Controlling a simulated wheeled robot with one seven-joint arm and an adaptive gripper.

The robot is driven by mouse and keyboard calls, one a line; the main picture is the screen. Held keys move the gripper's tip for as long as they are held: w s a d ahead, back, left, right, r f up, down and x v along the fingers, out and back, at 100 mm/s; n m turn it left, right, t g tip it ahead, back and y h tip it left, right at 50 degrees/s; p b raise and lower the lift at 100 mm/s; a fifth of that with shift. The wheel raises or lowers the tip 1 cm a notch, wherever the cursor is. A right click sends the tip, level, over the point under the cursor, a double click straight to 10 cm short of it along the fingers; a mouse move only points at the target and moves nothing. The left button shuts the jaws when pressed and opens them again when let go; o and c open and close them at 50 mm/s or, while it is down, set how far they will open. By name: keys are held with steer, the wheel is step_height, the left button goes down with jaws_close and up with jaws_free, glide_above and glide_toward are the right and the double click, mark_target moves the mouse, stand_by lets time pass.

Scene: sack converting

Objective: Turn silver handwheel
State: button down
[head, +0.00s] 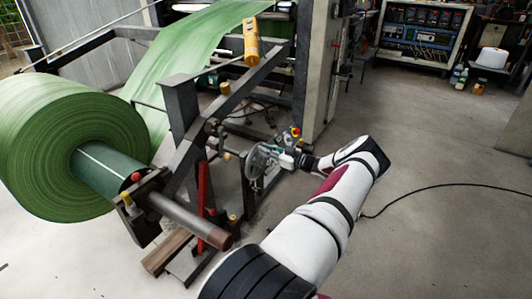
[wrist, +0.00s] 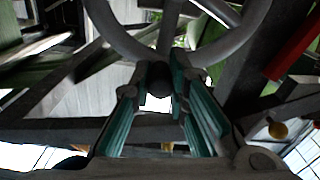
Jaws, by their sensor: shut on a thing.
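The silver handwheel (head: 256,162) is mounted on the side of the dark machine frame, facing my arm. In the wrist view its grey rim and spokes (wrist: 228,42) fill the upper part of the picture. My gripper (head: 287,158) is at the right side of the wheel in the head view. In the wrist view my gripper (wrist: 160,82) has its two teal-padded fingers closed around a dark rounded piece at the wheel, likely its handle. The exact contact is dark and partly hidden by the fingers.
A large green roll (head: 60,145) on a shaft stands at the left, its web running up into the machine. A red bar (head: 202,205) stands near the wheel. A black cable (head: 440,187) lies on the floor at right, which is otherwise mostly clear.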

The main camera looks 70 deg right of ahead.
steer(key=shift+a+n, duration=0.2)
steer(key=shift+n, duration=0.1)
steer(key=c, duration=1.5)
jaws_free()
steer(key=shift+c, duration=0.2)
steer(key=v, duration=1.2)
steer(key=shift+s, duration=0.1)
